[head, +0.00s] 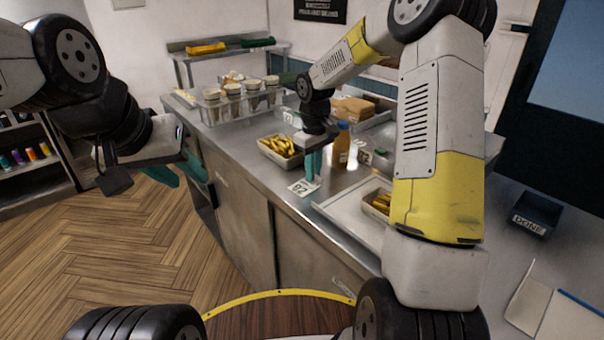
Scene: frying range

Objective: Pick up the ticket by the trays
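A white ticket (301,188) printed with 92 lies flat on the steel counter near its front edge, in front of a tray of fries (281,151) and left of a larger flat tray (335,207). My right gripper (313,178) points down just above and beside the ticket's right side, its teal fingers close together. I cannot tell whether the fingers touch the ticket or have anything between them. My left gripper (183,178) is off the counter's left side over the floor, its teal fingers apart and empty.
A sauce bottle (340,146) stands just right of my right gripper. Behind are a clear bin with several cups (235,103) and a raised shelf (229,50). A dark box marked DONE (536,214) sits at the right. My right arm hides part of the counter.

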